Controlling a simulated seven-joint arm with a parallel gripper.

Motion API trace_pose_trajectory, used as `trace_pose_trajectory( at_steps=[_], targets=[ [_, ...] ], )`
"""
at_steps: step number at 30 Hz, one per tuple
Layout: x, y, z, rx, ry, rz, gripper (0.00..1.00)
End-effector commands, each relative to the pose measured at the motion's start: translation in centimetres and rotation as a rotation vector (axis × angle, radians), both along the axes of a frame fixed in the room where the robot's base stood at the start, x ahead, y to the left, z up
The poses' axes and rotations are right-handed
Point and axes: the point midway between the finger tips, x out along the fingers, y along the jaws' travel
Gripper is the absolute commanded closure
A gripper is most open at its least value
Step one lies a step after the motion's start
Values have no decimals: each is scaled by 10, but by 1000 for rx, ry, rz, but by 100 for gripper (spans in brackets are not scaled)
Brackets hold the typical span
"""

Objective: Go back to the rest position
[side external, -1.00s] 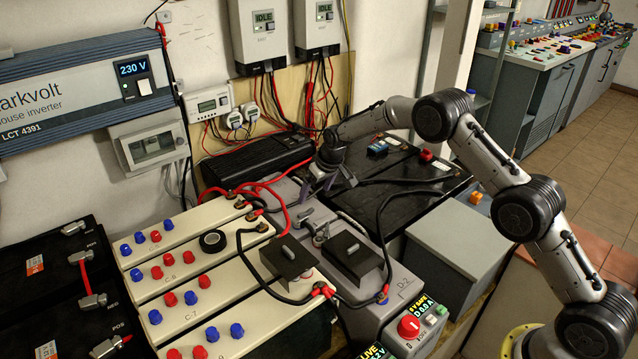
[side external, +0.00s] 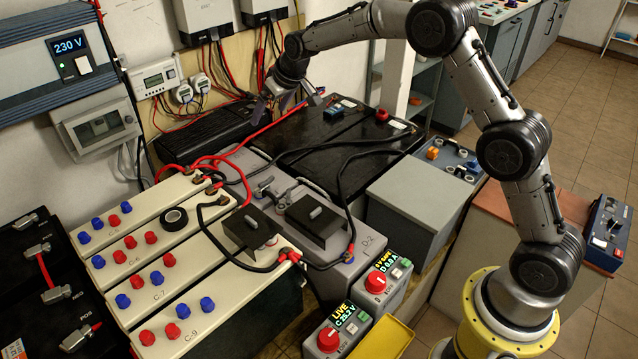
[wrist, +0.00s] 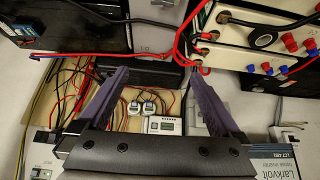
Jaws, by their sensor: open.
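My gripper (side external: 296,97) is open and empty in the side external view. It hangs in the air above the black battery box (side external: 335,135) and in front of the wall wiring. In the wrist view my gripper (wrist: 160,85) shows two purple-grey fingers spread wide, with nothing between them but the background of meters and wires. My arm arches up from its yellow base at the lower right.
Cream batteries (side external: 200,290) with red and blue caps stand at front left. Grey batteries (side external: 352,272) with black handled covers and cables lie centre. A black ribbed unit (side external: 205,135) sits by the wall. A grey box (side external: 425,190) stands right. Meters (side external: 183,92) hang behind.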

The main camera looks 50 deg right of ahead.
Motion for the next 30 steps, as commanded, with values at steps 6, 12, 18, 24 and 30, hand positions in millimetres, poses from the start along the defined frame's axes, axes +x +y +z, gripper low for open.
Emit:
trace_pose_trajectory(
  at_steps=[6,12,18,24,30],
  targets=[
    [-63,8,113,-6,-106,9,0],
    [-143,13,175,-7,-155,13,0],
    [-235,17,204,-5,-179,13,0],
    [-331,20,197,-2,-174,9,0],
    [-419,20,154,3,-119,1,0]
  ],
)
